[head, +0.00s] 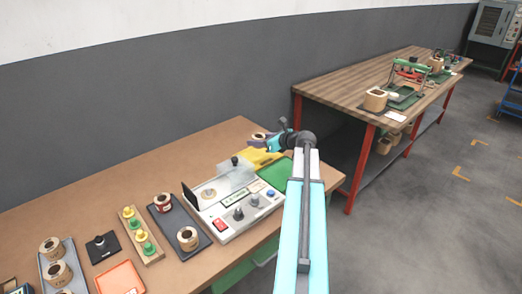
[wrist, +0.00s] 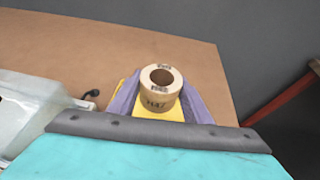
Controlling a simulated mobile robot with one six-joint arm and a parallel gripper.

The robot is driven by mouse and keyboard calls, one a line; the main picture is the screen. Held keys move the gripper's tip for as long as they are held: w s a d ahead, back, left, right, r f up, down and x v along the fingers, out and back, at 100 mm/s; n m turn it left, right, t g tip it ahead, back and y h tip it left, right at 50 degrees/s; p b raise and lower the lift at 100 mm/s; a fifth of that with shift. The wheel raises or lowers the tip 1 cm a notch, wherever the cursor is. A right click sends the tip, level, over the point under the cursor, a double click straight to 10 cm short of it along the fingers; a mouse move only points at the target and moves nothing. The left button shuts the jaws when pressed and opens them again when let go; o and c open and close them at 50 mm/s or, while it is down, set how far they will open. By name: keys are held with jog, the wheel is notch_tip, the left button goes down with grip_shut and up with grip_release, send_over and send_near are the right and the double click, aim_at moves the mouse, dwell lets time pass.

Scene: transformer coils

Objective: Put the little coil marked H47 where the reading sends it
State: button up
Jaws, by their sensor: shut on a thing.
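The little coil, a pale cardboard ring with a dark-lettered mark that looks like H47 (wrist: 158,104), sits upright between the two purple fingers of my gripper (wrist: 160,92), which is shut on it. In the head view the coil (head: 259,136) is at the far edge of the yellow tray (head: 263,157). The yellow tray (wrist: 128,120) also shows behind the coil in the wrist view. I cannot tell how high above it the coil is. The tester (head: 222,217) with a small display (head: 235,197) stands left of the trays; its reading is too small to read.
A green tray (head: 274,173) lies in front of the yellow one. A dark tray (head: 174,222) with two coils, a wooden strip with coloured pegs (head: 152,257) and an orange tray (head: 119,279) lie further left. A second bench (head: 345,89) stands at the back right.

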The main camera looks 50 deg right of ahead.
aim_at(259, 156)
jog(key=shift+f, duration=0.8)
jog(key=shift+f, duration=0.1)
jog(key=shift+f, duration=1.8)
jog(key=shift+f, duration=0.1)
jog(key=o, duration=1.2)
jog(key=shift+o, duration=0.2)
jog(key=v, duration=1.2)
jog(key=shift+b, duration=0.4)
